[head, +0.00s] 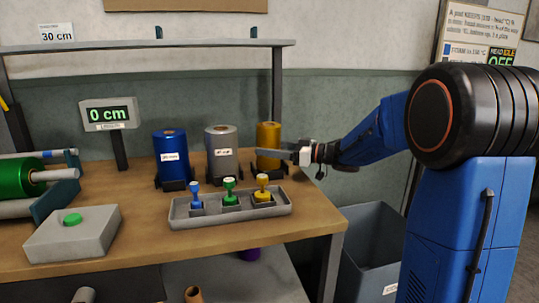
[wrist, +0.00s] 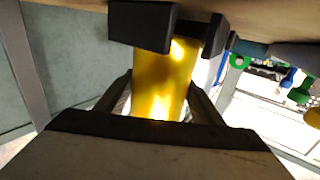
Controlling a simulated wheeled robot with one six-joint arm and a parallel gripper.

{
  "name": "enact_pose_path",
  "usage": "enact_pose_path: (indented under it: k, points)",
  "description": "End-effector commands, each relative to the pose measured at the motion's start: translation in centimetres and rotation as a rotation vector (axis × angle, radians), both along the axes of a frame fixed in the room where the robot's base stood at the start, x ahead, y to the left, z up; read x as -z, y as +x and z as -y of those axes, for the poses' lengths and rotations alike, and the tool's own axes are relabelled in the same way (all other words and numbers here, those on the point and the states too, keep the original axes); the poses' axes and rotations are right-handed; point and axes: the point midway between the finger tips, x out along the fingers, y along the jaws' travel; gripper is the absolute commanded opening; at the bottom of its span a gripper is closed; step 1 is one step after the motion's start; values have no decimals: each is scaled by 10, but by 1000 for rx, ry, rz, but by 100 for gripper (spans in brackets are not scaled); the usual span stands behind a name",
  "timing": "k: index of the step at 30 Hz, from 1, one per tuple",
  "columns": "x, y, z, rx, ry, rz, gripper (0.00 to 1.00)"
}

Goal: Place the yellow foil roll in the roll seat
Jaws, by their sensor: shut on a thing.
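The yellow foil roll (head: 268,137) stands upright at the right of the row of rolls on the bench. Its lower part is partly hidden by my gripper (head: 288,155), which reaches in from the right. In the wrist view the yellow roll (wrist: 165,80) lies between the two fingers of my gripper (wrist: 158,97), which are shut on it. Dark stand blocks (wrist: 143,25) show by one end of the roll. A green roll (head: 20,178) lies on a roller frame at the far left. I cannot tell which part is the roll seat.
Blue (head: 171,155) and silver (head: 222,150) rolls stand left of the yellow one. A grey tray (head: 230,216) with three stamps lies in front. A grey box with a green button (head: 73,219), a 0 cm display (head: 110,114) and an overhead shelf (head: 150,45) are near.

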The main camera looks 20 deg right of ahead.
Motion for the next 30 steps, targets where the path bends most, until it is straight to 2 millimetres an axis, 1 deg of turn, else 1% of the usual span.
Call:
enact_pose_path:
  k: [1,4,16,17,18,19,27,30]
  points:
    - [7,0,0,0,2,-2,24]
    - [17,0,0,0,1,-2,24]
    - [22,0,0,0,0,1,24]
    - [22,0,0,0,-1,1,66]
    - [22,0,0,0,-1,1,75]
    - [22,0,0,0,-1,1,80]
    - [22,0,0,0,-1,1,80]
    - [19,0,0,0,-1,1,80]
